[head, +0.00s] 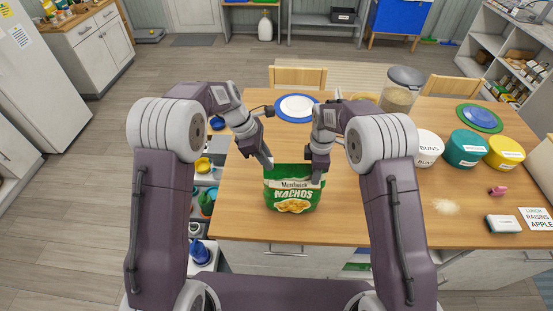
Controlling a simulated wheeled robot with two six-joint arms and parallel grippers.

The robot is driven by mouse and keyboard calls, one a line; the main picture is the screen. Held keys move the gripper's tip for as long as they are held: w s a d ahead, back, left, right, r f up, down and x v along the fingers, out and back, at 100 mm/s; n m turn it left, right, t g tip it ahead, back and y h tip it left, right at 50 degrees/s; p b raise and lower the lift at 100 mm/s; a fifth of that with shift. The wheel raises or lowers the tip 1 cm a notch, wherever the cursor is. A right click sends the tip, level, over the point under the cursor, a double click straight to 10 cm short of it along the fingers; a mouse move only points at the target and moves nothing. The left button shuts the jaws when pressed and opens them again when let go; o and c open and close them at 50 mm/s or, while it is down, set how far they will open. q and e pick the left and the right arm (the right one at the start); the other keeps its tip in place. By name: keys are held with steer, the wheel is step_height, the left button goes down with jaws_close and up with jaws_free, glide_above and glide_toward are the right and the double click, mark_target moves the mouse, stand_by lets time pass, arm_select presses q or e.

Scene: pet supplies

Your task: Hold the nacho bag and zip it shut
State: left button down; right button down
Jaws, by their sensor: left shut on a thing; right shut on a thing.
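The green nacho bag (294,197) stands upright near the front edge of the wooden table, its label facing me. My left gripper (267,163) is shut at the bag's top left corner. My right gripper (317,178) is shut at the bag's top right side, its fingers over the upper edge. The zip along the top is too small to make out, so I cannot tell whether it is open or closed.
A blue-rimmed plate (297,108) lies behind the bag. A jar (402,90), a white tub (428,148), a teal tub (466,148) and a yellow tub (504,152) stand to the right. The table between bag and tubs is mostly hidden by my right arm.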

arm_select(q)
steer(key=shift+a, duration=0.2)
arm_select(e)
steer(key=shift+d+f, duration=0.1)
steer(key=shift+f, duration=0.1)
arm_select(q)
steer(key=c, duration=1.2)
jaws_free()
steer(key=shift+f, duration=0.1)
steer(key=shift+c, duration=0.2)
steer(key=v, duration=1.2)
arm_select(e)
steer(key=c, duration=1.1)
jaws_free()
arm_select(q)
steer(key=shift+w, duration=0.1)
arm_select(e)
steer(key=shift+o, duration=0.3)
steer(key=shift+w, duration=0.1)
